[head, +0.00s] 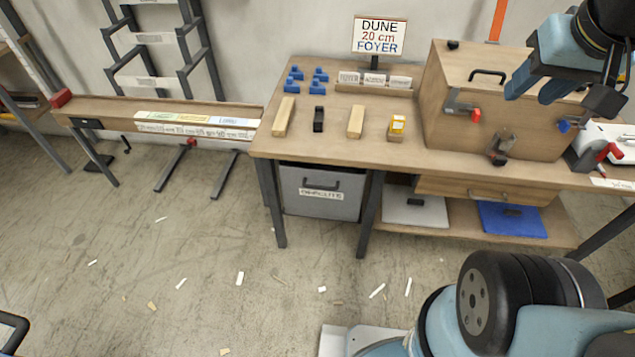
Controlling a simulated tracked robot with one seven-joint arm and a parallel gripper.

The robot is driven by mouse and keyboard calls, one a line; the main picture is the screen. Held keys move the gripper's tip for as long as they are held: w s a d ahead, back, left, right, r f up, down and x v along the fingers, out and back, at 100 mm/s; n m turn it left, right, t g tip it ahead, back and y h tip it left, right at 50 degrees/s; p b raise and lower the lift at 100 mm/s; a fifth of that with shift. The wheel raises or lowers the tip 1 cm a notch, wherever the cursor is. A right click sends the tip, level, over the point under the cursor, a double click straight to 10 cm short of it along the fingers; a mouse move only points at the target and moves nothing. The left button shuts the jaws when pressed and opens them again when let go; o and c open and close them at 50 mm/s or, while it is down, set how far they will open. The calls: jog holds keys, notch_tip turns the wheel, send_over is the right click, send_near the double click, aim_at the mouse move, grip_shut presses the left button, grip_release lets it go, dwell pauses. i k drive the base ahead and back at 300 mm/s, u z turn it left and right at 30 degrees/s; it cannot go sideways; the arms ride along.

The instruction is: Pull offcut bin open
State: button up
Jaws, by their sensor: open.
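The offcut bin (321,207) is a grey box under the left part of the wooden workbench. A pale label with blurred lettering is on its front, and a dark handle (321,184) shows above the label. The bin's front sits just below the bench top, between dark legs, and it looks closed. My gripper (534,92) is at the upper right, in front of the wooden cabinet on the bench. It is open, with nothing seen between its fingers, and far from the bin. The bin's inside is hidden.
A bench leg (370,215) stands right of the bin. The workbench (345,145) carries blue pieces, wooden blocks and a large wooden cabinet (450,70). A wooden drawer (455,187) hangs below it. The floor before the bin is open, with scattered scraps.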

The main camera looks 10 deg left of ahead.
aim_at(336, 192)
jog(key=k, duration=1.3)
jog(key=u, duration=0.35)
jog(key=i, duration=0.65)
jog(key=u, duration=0.45)
jog(key=i, duration=0.8)
jog(key=z, duration=0.2)
